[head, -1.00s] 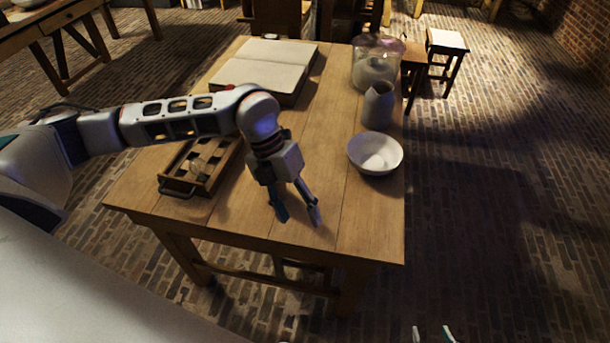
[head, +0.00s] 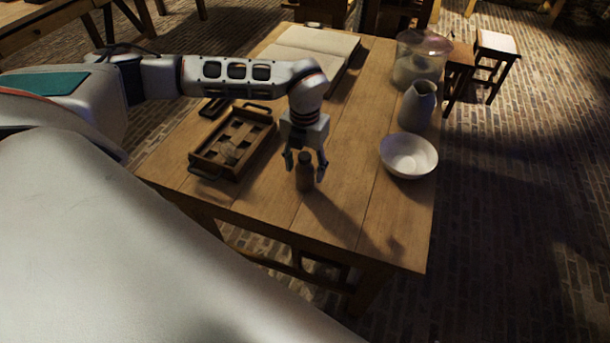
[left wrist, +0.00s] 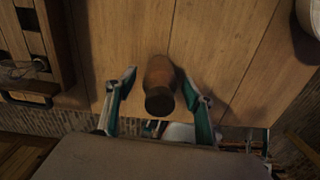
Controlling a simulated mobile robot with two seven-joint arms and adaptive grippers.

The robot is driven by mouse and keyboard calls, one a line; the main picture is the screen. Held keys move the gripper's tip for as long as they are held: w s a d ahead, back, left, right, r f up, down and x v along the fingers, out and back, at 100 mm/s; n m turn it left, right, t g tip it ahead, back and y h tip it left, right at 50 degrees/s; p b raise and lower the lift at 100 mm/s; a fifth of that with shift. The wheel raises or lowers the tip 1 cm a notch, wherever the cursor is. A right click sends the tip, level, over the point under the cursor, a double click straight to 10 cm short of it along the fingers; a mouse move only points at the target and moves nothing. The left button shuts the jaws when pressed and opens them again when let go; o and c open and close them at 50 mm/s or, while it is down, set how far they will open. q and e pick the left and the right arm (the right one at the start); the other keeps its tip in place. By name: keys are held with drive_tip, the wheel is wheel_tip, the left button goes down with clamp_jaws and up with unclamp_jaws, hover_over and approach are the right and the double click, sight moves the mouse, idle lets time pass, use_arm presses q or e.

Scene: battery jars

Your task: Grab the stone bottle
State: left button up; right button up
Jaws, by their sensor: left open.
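The stone bottle (head: 305,174) is small and brown with a dark top. It stands upright on the wooden table (head: 350,215) near its front edge. My left gripper (head: 306,168) is open, pointing down, with a finger on each side of the bottle in the head view. In the left wrist view the bottle (left wrist: 159,78) shows between the spread fingertips of the left gripper (left wrist: 158,84), with gaps visible on both sides. My right gripper is not in view.
A wooden tray with compartments (head: 203,165) lies left of the bottle. A white bowl (head: 409,160), a grey jug (head: 417,106) and a glass jar (head: 421,58) stand along the right side. An open book (head: 313,48) lies at the back.

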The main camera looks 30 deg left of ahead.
use_arm(q)
drive_tip(key=shift+f, duration=0.85)
drive_tip(key=c, duration=1.3)
drive_tip(key=shift+r, duration=0.2)
